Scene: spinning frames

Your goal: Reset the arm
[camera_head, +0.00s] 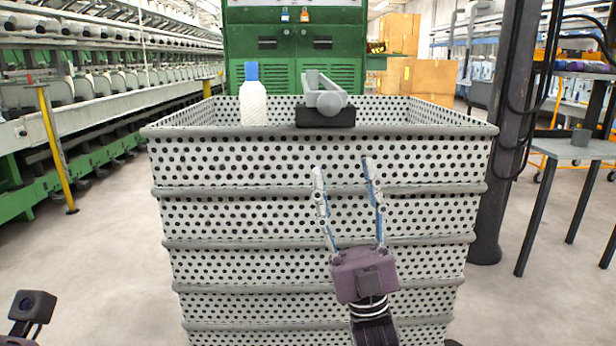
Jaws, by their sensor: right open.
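My right gripper (342,164) is in front of the bin's near wall, fingers pointing up and spread apart. It is open and nothing shows between its fingers. Its purple body and dark wrist come in from the bottom of the view. A dark part, probably of my left arm, shows at the lower left corner; no left fingers are seen.
A tall grey perforated bin (230,215) fills the middle. A white bottle with a blue cap (253,103) and a grey device on a black base (325,114) show at its top. Spinning machines (100,95) line the left. A grey table (575,150) stands right.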

